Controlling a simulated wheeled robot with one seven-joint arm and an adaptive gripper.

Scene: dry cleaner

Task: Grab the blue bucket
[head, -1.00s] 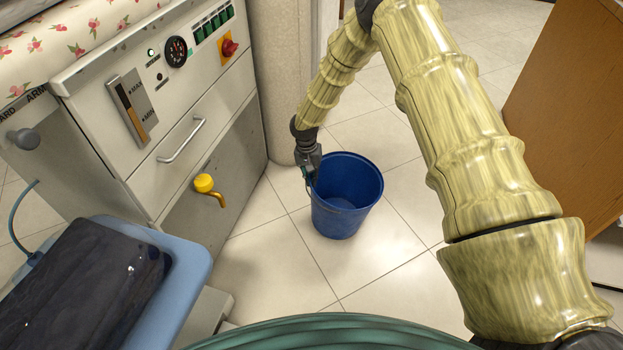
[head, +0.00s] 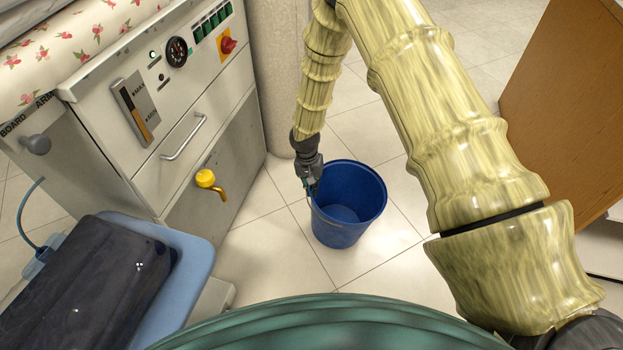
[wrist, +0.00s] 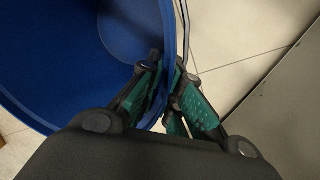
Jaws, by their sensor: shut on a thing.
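The blue bucket (head: 346,222) is upright and empty in the head view, just right of the grey machine. My gripper (head: 311,188) is at the bucket's left rim. In the wrist view the bucket (wrist: 60,60) fills the left side, and my gripper (wrist: 170,90) is shut on its rim wall, with one finger inside and the other outside. A thin wire handle (wrist: 184,30) runs beside the rim. In the head view I cannot tell whether the bucket's base touches the floor.
The grey ironing machine (head: 190,110) with a yellow-handled tap (head: 207,180) stands left of the bucket. A blue tray (head: 190,262) with a dark folded item (head: 85,290) is at lower left. A wooden panel (head: 560,110) stands at right. Tiled floor (head: 400,220) is clear around the bucket.

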